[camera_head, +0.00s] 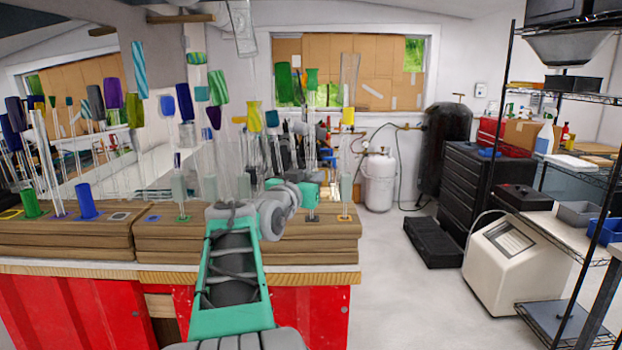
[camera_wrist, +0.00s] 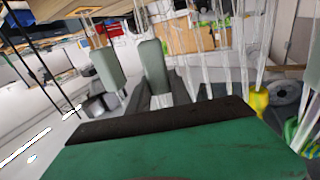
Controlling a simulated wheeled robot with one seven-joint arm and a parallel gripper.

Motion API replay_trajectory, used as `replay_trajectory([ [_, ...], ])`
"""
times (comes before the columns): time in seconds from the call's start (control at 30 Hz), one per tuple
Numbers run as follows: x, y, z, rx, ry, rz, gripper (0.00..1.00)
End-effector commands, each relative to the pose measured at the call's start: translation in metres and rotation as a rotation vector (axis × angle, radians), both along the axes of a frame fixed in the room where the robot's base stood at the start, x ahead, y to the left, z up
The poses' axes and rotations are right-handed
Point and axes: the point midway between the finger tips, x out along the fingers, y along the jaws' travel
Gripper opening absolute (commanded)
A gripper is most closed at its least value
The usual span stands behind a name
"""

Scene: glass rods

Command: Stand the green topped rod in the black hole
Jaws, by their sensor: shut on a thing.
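The green topped rod (camera_head: 311,78) stands about upright at the right end of the bench in the head view. My gripper (camera_head: 306,195) is shut around its lower part. In the wrist view my gripper (camera_wrist: 157,98) has its dark fingers either side of a grey-green collar (camera_wrist: 154,62) on a clear rod. A dark patch, seemingly the black hole (camera_head: 312,218), shows on the board right under the rod's foot. I cannot tell whether the foot is in the hole or just above it. The green top is out of the wrist view.
Several clear rods with coloured tops crowd the left. The wooden board (camera_head: 250,255) ends just right of the yellow topped rod, with open floor beyond.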

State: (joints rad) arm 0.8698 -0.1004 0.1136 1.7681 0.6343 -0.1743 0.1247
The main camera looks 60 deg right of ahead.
Motion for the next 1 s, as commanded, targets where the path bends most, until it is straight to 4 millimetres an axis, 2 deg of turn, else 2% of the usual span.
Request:
replay_trajectory([
  [0.4, -0.0001, 0.0001, -0.0049, -0.001, 0.0, 0.0, 0.0],
  [0.43, -0.0001, 0.0001, -0.004, -0.001, -0.001, 0.0, 0.28],
  [0.5, -0.0001, 0.0001, -0.0039, -0.001, 0.0, 0.0, 0.33],
  [0.7, 0.0, 0.0001, -0.0042, 0.0, 0.0, 0.0, 0.5],
  [1.0, 0.0, 0.0033, -0.0051, 0.0, 0.0, 0.001, 0.51],
])
